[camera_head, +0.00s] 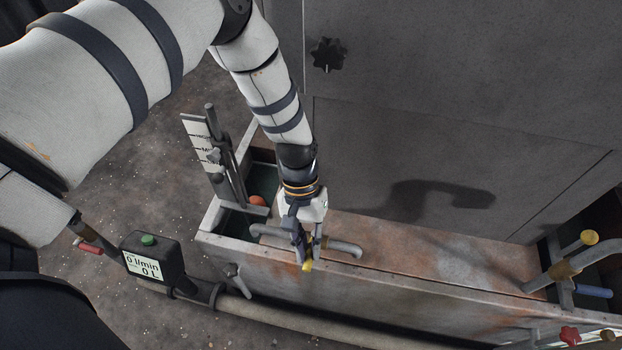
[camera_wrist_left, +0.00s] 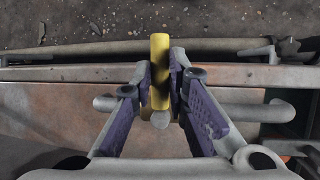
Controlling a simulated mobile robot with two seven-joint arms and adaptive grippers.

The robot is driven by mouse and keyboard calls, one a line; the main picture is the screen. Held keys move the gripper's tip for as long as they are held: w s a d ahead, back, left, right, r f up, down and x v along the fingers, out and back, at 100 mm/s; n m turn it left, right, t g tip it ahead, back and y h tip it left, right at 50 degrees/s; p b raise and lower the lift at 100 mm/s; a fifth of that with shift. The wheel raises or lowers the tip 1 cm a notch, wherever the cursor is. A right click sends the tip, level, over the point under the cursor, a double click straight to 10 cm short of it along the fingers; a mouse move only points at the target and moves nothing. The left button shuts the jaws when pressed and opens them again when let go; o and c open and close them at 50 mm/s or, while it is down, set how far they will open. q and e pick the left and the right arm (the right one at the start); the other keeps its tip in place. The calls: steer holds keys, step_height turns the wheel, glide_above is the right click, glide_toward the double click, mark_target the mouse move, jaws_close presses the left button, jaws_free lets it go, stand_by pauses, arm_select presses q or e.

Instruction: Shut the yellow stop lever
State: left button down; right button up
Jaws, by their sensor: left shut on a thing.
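The yellow stop lever (camera_head: 307,266) sits on the grey pipe along the top of the rusty trough, in the lower middle of the head view. In the left wrist view the yellow lever (camera_wrist_left: 159,72) stands between the fingers and points away from the wrist, across the pipe. My left gripper (camera_head: 306,252) is shut on the lever, with a finger on either side of it. The fingers hide part of the lever and its joint with the pipe. My right gripper is not in either view.
The rusty trough (camera_head: 420,258) runs along a large grey panel (camera_head: 450,80). A flow meter (camera_head: 152,262) with a green button reads 0 l/min. A level gauge (camera_head: 212,150) stands over a green-dark tank with an orange float (camera_head: 257,200).

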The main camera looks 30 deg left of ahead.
mark_target(309, 250)
arm_select(q)
steer(key=shift+a, duration=0.1)
stand_by(0.3)
steer(key=c, duration=1.6)
jaws_free()
steer(key=shift+o, duration=0.2)
step_height(309, 250, up, 10)
steer(key=s+a+m+y+p, duration=0.1)
steer(key=s+a+p, duration=0.1)
steer(key=s, duration=1.1)
steer(key=s+a+m+t+y+p, duration=0.1)
steer(key=s+p, duration=0.4)
steer(key=s, duration=0.9)
steer(key=shift+s+a+f+m+y, duration=0.3)
steer(key=shift+a+m+y, duration=0.3)
steer(key=shift+a, duration=0.5)
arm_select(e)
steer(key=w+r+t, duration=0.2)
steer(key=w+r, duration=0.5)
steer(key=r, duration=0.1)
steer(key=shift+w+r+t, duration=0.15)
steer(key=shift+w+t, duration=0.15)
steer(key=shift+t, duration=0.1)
